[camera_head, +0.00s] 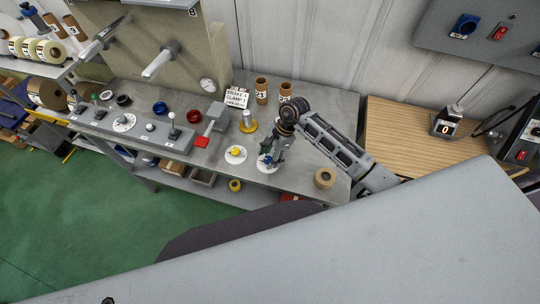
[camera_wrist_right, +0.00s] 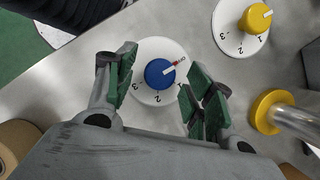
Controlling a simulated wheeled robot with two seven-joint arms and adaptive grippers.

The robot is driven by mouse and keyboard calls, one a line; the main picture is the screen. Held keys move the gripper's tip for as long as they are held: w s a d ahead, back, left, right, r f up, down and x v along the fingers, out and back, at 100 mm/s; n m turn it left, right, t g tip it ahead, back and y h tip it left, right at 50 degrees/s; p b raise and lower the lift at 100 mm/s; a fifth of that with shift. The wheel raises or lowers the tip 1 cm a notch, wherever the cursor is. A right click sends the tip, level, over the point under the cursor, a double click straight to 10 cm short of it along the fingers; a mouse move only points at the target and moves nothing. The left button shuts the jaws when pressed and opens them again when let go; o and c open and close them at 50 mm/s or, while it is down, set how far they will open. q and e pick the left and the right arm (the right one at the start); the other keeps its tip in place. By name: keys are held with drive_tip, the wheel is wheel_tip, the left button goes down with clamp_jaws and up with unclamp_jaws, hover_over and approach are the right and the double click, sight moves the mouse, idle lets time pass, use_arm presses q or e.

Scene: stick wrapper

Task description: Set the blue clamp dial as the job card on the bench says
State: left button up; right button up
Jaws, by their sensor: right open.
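The blue clamp dial (camera_wrist_right: 158,75) sits on a round white plate (camera_wrist_right: 143,56) marked 1, 2 and 3. Its white, red-tipped pointer points up and right in the right wrist view, not at a number. My right gripper (camera_wrist_right: 163,85) is open, its green-padded fingers left and right of the dial, seemingly without touching it. In the head view my right gripper (camera_head: 270,158) hides most of this dial. The job card (camera_head: 237,98) stands at the bench's back; its small text shows BRAKE and CLAMP lines, the digits unsure. My left gripper is not in view.
A yellow dial (camera_wrist_right: 256,19) on its own white plate is beside the blue one. A yellow-based metal post (camera_head: 248,122) stands behind it.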

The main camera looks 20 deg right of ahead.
drive_tip(key=c, duration=1)
